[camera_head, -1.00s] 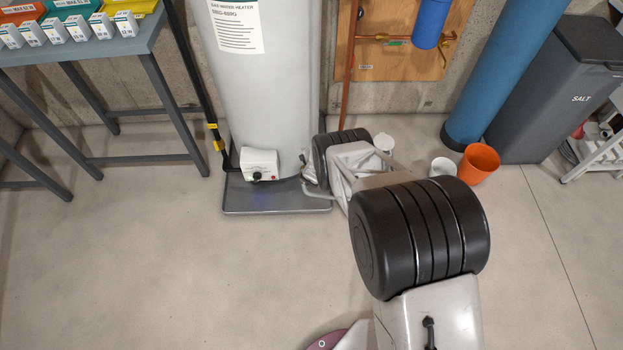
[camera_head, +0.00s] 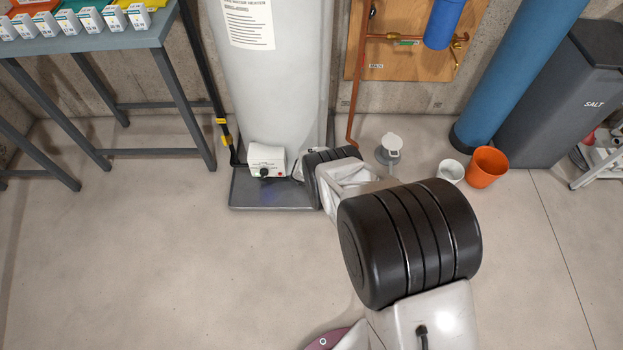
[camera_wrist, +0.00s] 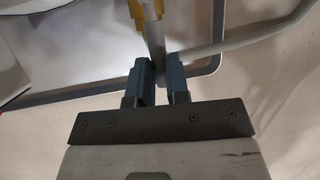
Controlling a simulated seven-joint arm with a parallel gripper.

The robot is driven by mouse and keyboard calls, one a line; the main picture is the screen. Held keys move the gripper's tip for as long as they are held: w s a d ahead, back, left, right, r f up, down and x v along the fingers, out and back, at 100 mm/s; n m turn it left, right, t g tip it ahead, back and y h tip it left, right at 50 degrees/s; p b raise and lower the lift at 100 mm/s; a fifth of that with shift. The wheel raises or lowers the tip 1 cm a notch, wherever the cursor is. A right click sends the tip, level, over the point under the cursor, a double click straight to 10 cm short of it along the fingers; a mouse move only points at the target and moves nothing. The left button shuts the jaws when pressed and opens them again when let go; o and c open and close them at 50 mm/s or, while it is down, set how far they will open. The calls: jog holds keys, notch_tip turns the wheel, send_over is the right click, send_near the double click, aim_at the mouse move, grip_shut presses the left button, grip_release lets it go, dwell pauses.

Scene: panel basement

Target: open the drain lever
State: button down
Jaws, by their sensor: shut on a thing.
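The water heater (camera_head: 272,90) is a tall pale cylinder on a dark tray (camera_head: 262,198). In the wrist view, a pale grey bar (camera_wrist: 155,45), apparently the drain lever, runs down from a yellow brass-coloured fitting (camera_wrist: 136,10). My gripper (camera_wrist: 159,80) has its two blue-grey fingers on either side of the bar's lower end and is shut on it. In the head view, my arm hides the gripper and lever beside the heater's base. How far the lever is turned cannot be told.
A pale pipe (camera_wrist: 240,47) runs right from near my fingers. A white control box (camera_head: 266,160) is on the heater's front. A floor drain or funnel (camera_head: 389,150), white cup (camera_head: 451,171) and orange bucket (camera_head: 487,167) stand to the right. The front floor is clear.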

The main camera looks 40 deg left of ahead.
jog(key=shift+s+a+m, duration=0.15)
jog(key=shift+a+m, duration=0.05)
jog(key=shift+m, duration=0.1)
jog(key=c, duration=1.1)
grip_release()
jog(key=shift+d+r, duration=0.1)
jog(key=shift+r, duration=0.15)
jog(key=a+v, duration=0.1)
jog(key=v, duration=0.6)
jog(key=shift+d, duration=0.4)
jog(key=shift+s+r, duration=0.1)
jog(key=shift+s, duration=0.1)
